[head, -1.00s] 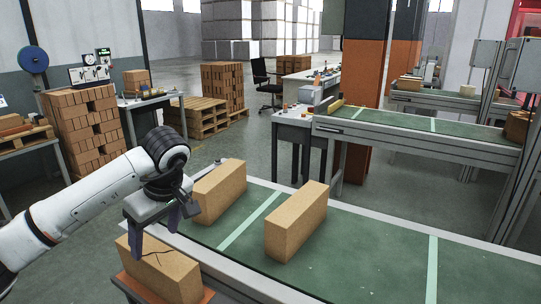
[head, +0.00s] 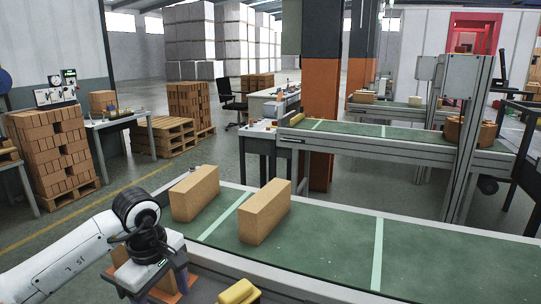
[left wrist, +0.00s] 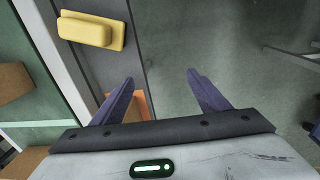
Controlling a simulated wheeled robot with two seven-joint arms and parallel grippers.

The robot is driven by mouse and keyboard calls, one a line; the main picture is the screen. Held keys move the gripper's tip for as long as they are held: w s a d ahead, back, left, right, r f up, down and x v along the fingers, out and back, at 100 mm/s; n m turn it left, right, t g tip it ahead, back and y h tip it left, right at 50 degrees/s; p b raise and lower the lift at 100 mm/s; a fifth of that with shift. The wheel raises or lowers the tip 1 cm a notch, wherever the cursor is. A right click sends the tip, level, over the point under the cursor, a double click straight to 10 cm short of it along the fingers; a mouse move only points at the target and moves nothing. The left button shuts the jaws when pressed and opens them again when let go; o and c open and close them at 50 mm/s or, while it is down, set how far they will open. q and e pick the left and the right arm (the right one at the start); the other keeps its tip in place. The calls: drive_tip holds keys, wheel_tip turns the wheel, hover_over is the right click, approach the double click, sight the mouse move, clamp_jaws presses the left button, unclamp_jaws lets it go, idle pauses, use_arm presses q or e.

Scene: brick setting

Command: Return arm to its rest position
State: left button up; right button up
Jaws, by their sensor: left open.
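My left arm comes in from the left of the head view. Its gripper (head: 160,290) is low beside the near edge of the conveyor, and is open. In the left wrist view the two dark fingers (left wrist: 160,90) stand wide apart with nothing held between them. An orange surface (left wrist: 141,105) shows behind one finger, and in the head view orange also shows around the gripper, mostly covered by it. My right arm is not in view.
Two tan bricks (head: 195,194) (head: 265,211) stand on the green conveyor belt (head: 320,243). A yellow object (head: 238,292) is at the conveyor's near side; it also shows in the left wrist view (left wrist: 90,28). Stacked bricks (head: 60,150) stand at the left.

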use_arm(q)
drive_tip(key=s+d+f+n+g+h, duration=0.15)
drive_tip(key=s+d+h, duration=0.25)
drive_tip(key=d, duration=0.5)
drive_tip(key=s+d+f+n+g+h, duration=0.1)
drive_tip(key=s+d+f+h, duration=0.25)
drive_tip(key=d, duration=0.45)
drive_tip(key=s+d+r+n+t+h, duration=0.3)
drive_tip(key=s+d+r+n+h, duration=0.1)
drive_tip(key=d+r+n+h, duration=0.55)
drive_tip(key=w+a+f+n+t+y, duration=0.2)
drive_tip(key=a+f+n+t+y, duration=0.35)
drive_tip(key=n, duration=0.95)
drive_tip(key=w+a+f+n+t+y, duration=0.35)
drive_tip(key=a+n+t, duration=0.45)
drive_tip(key=n, duration=0.7)
drive_tip(key=s+a+f+n+g+y, duration=0.3)
drive_tip(key=s+f+n, duration=0.4)
drive_tip(key=f, duration=0.3)
drive_tip(key=s+a+f+n+g+y, duration=0.2)
drive_tip(key=s+a+f+n, duration=0.3)
drive_tip(key=s+f, duration=0.5)
drive_tip(key=shift+a+f+n+g+y, duration=0.35)
drive_tip(key=shift+f+n+g, duration=0.3)
drive_tip(key=shift+n, duration=0.55)
drive_tip(key=shift+s, duration=0.1)
